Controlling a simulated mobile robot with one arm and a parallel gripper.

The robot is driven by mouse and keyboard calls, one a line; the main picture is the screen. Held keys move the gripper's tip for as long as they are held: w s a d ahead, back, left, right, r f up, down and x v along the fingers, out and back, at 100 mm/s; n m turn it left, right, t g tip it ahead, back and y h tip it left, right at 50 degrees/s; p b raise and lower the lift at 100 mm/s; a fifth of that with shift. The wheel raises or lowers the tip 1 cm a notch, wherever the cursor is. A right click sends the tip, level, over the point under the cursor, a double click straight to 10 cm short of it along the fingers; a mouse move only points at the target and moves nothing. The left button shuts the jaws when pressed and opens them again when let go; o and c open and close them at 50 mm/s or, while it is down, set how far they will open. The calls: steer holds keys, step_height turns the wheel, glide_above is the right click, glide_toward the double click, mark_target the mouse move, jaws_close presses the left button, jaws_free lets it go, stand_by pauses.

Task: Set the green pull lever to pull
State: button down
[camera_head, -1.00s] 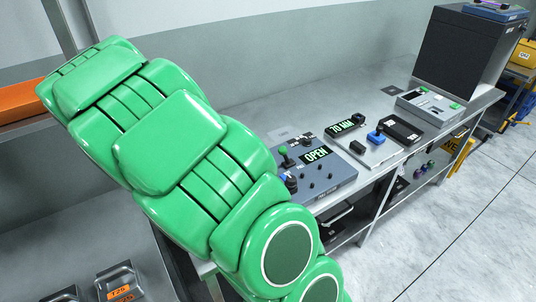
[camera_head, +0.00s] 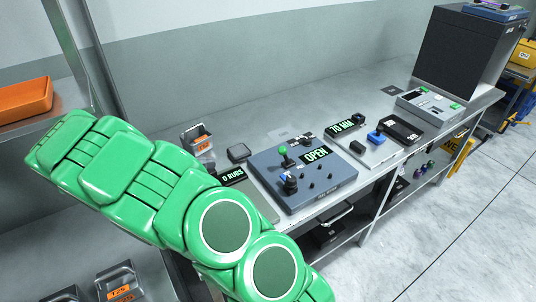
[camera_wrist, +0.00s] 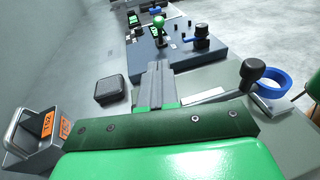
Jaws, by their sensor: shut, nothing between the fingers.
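The green pull lever (camera_head: 284,151) is a green ball knob on a stem. It stands on a blue-grey control panel (camera_head: 325,196) with an OPEN display (camera_head: 317,154). In the wrist view the lever (camera_wrist: 158,21) shows near the top, beyond my gripper (camera_wrist: 158,72). My gripper's grey fingers are shut together and empty, pointing towards the panel and apart from the lever. In the head view my green arm is at lower left and my gripper cannot be made out.
A black-knobbed lever (camera_head: 289,183) stands close to the green one on the same panel. Another device (camera_head: 374,151) stands to the right. Bench behind is clear.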

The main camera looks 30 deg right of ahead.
steer(key=shift+w+a+f, duration=0.1)
stand_by(0.3)
glide_toward(284, 156)
steer(key=d, duration=0.3)
steer(key=d+r, duration=0.1)
steer(key=shift+s+d, duration=0.25)
steer(key=shift+s, duration=0.05)
stand_by(0.3)
steer(key=shift+d+r+y, duration=0.35)
steer(key=shift+r+y, duration=0.05)
stand_by(0.7)
steer(key=shift+d+r+n+t+y, duration=0.3)
steer(key=shift+d+r+y, duration=0.25)
steer(key=shift+d+y, duration=0.35)
steer(key=shift+d+r+y, duration=0.4)
steer(key=shift+d+y, duration=0.35)
steer(key=shift+y, duration=0.35)
steer(key=shift+d+r+n+y, duration=0.1)
steer(key=shift+d+n+y, duration=0.05)
steer(key=shift+d+y, duration=0.45)
steer(key=shift+d+r+n+y, duration=0.15)
steer(key=shift+d+y, duration=0.35)
steer(key=shift+y, duration=0.2)
steer(key=shift+d, duration=0.6)
steer(key=shift+d, duration=0.15)
